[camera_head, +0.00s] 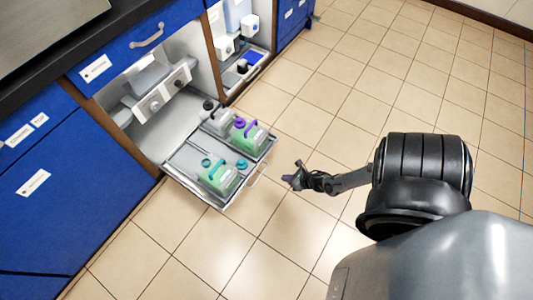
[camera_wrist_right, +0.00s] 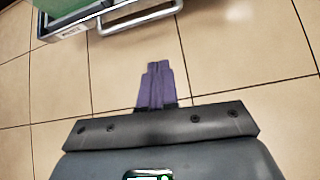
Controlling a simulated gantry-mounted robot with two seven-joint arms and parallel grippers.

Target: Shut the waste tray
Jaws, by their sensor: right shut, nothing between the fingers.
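The waste tray (camera_head: 180,160) is pulled out from the open bay under the counter in the head view. It carries green jugs and grey containers, and a bar handle (camera_head: 258,175) is on its front. In the right wrist view the handle (camera_wrist_right: 140,19) shows at the top, beyond the fingers. My right gripper (camera_head: 290,179) is shut and empty, out in front of the tray and apart from the handle. Its purple fingertips (camera_wrist_right: 157,85) are together in the wrist view, over the floor. My left gripper is not in view.
Jugs with a purple handle (camera_head: 245,129) and a teal handle (camera_head: 217,174) stand on the tray. A second open bay with a blue-and-white container (camera_head: 237,14) lies behind. Blue cabinets (camera_head: 75,190) flank the bay. The tiled floor in front is clear.

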